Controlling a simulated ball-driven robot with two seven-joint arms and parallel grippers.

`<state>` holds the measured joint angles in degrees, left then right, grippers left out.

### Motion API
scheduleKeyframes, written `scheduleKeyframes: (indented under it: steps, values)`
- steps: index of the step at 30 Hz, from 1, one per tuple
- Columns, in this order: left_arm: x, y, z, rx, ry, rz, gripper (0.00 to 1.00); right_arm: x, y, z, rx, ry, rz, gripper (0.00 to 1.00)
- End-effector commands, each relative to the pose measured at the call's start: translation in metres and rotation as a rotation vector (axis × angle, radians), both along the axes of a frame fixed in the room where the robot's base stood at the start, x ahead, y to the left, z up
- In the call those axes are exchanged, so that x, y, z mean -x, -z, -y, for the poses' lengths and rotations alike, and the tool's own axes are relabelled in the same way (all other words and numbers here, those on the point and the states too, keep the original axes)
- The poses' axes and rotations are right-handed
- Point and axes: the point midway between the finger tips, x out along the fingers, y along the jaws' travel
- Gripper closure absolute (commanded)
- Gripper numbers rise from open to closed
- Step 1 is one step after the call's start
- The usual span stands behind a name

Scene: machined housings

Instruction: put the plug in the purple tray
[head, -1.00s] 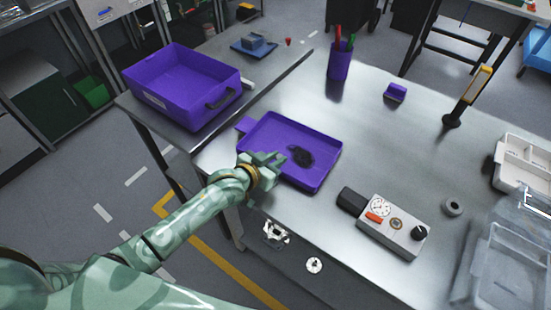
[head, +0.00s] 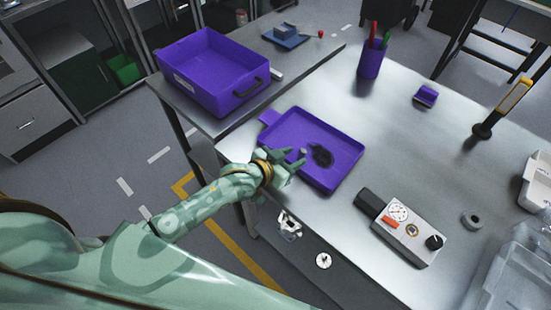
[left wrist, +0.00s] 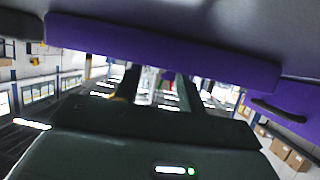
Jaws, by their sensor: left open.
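The shallow purple tray (head: 345,176) lies on the steel table's near left corner. My left gripper (head: 291,162) is over its near left edge, with its fingers open. A small grey piece, seemingly the plug (head: 303,152), shows just beyond the fingertips, against the tray floor. I cannot tell whether it rests on the tray or is above it. A dark patch beside it looks like the gripper's shadow. In the left wrist view a purple edge, likely the tray's (left wrist: 160,50), crosses above my left gripper (left wrist: 155,88). My right gripper is out of view.
A deep purple bin (head: 205,85) with a handle stands on the side table. Clear containers (head: 510,268) stand at right.

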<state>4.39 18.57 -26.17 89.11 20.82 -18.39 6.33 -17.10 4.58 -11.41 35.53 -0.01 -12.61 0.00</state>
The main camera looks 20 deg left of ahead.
Motion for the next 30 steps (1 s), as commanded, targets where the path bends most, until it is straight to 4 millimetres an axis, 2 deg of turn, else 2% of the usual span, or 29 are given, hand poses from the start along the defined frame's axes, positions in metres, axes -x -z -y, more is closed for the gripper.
scheduleKeyframes:
  steps: [1,6,12,30]
  values:
    - [0.012,-0.01,-0.006,-0.001,-0.001,0.001,0.6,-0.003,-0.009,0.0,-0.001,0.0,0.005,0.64]
    - [0.044,-0.028,-0.021,0.0,-0.001,0.006,0.6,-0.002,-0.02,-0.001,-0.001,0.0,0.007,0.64]
    - [0.067,-0.039,-0.032,0.002,-0.002,0.01,0.6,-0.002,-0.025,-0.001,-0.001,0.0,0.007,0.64]
    - [0.071,-0.04,-0.034,0.001,-0.003,0.011,0.6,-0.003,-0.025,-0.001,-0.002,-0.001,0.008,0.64]
